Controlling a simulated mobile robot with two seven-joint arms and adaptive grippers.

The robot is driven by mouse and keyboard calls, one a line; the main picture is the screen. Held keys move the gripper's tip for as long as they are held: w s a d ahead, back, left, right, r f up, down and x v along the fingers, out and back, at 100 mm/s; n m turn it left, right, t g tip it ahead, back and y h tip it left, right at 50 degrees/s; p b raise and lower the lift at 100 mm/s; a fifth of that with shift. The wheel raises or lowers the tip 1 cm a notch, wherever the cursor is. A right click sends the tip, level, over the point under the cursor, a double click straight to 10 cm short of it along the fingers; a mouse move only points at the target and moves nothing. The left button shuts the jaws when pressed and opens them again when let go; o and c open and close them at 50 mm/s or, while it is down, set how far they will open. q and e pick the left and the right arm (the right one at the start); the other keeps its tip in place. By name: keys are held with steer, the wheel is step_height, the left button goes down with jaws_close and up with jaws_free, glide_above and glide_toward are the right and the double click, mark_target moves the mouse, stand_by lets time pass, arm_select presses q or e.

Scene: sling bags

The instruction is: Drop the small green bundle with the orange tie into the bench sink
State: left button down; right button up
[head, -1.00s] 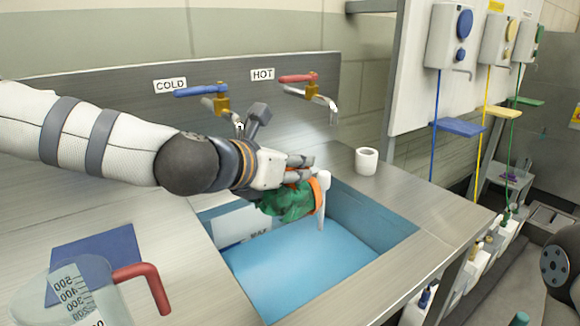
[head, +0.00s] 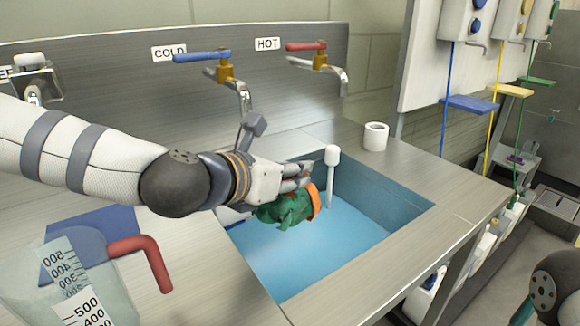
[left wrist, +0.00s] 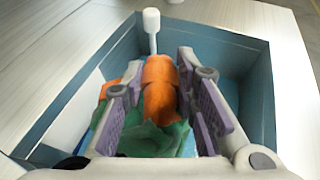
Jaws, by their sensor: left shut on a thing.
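The small green bundle (head: 282,209) with its orange tie (head: 315,199) hangs from my left gripper (head: 305,178). In the left wrist view the bundle (left wrist: 145,138) sits between the fingers of the left gripper (left wrist: 160,78), with the orange part toward the far end. The bundle is over the opening of the bench sink (head: 375,194), low near the rim level, above the blue bottom. I cannot tell whether it touches the sink. The fingers hide part of the bundle. My right gripper is out of view.
A white upright post with a rounded top (head: 332,156) stands in the sink beside the bundle. The blue cold tap (head: 202,56) and red hot tap (head: 306,46) are behind. A white cup (head: 375,136) stands on the bench, and a measuring jug (head: 75,282) is at front left.

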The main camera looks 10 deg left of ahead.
arm_select(q)
steer(key=c, duration=1.2)
jaws_free()
steer(key=shift+r, duration=0.1)
steer(key=v, duration=0.7)
steer(key=shift+s+a, duration=0.15)
steer(key=shift+s, duration=0.05)
